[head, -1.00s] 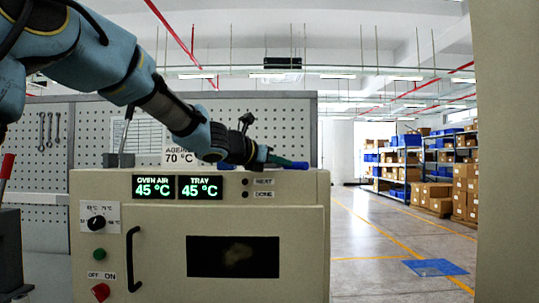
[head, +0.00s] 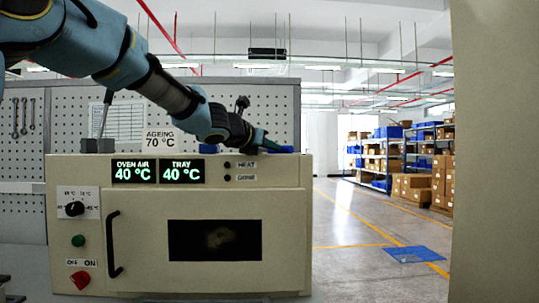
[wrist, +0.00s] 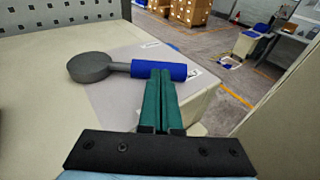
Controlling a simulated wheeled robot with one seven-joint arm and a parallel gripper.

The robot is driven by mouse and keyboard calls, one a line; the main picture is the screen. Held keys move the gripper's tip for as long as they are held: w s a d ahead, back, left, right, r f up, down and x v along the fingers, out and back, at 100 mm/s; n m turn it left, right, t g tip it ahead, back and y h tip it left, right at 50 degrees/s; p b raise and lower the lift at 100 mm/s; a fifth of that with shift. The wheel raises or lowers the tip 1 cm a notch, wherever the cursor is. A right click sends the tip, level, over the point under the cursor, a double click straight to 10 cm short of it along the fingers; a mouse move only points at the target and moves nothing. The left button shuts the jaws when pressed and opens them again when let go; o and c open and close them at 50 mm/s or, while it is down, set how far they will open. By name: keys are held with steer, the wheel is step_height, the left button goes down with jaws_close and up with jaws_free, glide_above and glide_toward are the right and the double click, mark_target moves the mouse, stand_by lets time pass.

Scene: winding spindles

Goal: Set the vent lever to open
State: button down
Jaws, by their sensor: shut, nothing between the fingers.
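A lever with a round grey hub and a blue grip (wrist: 158,70) lies flat on a pale plate on top of the oven, in the wrist view. Its grip points right, with a bit of printing near its end. I take it for the vent lever; no readable label shows. In the head view its blue part (head: 283,149) shows at the oven's top right. My gripper (wrist: 160,75) is shut and empty, its green fingers together at the near side of the blue grip. I cannot tell whether they touch it. In the head view my gripper (head: 262,140) is above the oven top.
A pegboard (head: 60,130) is behind; open floor lies right.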

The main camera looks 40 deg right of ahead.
mark_target(284, 147)
steer(key=shift+s+d+f+n+t+y+b, duration=0.15)
steer(key=shift+d+n+t+b, duration=0.3)
steer(key=shift+t+b, duration=0.25)
steer(key=shift+s+d+n+t+y+b, duration=0.15)
steer(key=shift+d+n+t+b, duration=0.35)
steer(key=shift+b, duration=0.25)
steer(key=shift+w+d+n+t+y+b, duration=0.3)
steer(key=shift+n+t+b, duration=0.15)
steer(key=shift+t+b, duration=0.25)
steer(key=shift+s+d+n+t+y+b, duration=0.1)
steer(key=shift+d+n+t+y+b, duration=0.5)
steer(key=shift+d+n+t+b, duration=0.45)
steer(key=shift+w+d+n+t+y, duration=0.3)
steer(key=shift+d+n+t+y, duration=0.6)
steer(key=shift+t, duration=0.15)
steer(key=shift+w+d, duration=0.15)
steer(key=shift+w, duration=0.15)
steer(key=shift+d+p, duration=0.25)
steer(key=shift+p, duration=0.05)
steer(key=shift+r, duration=0.2)
